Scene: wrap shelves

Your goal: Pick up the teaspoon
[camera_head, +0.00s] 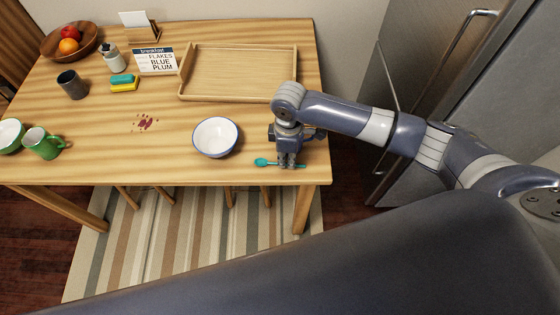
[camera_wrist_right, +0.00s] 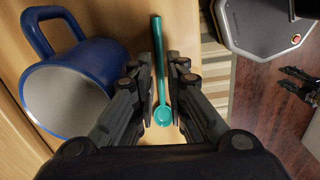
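The teal teaspoon (camera_head: 263,162) lies near the front edge of the wooden table, right of the white bowl. My right gripper (camera_head: 288,164) points down over its handle. In the right wrist view, the teaspoon (camera_wrist_right: 162,113) runs between the two fingers of my right gripper (camera_wrist_right: 161,90). The fingers stand apart on either side of it, with a narrow gap showing, so the gripper looks open. In the head view the fingers hide part of the handle. My left gripper does not show in the head view; dark fingers at the right wrist view's edge look like it, small and unclear.
Green mug (camera_head: 42,144), grey cup (camera_head: 72,85) and sponge (camera_head: 124,83) are farther left. The table's front middle is clear.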

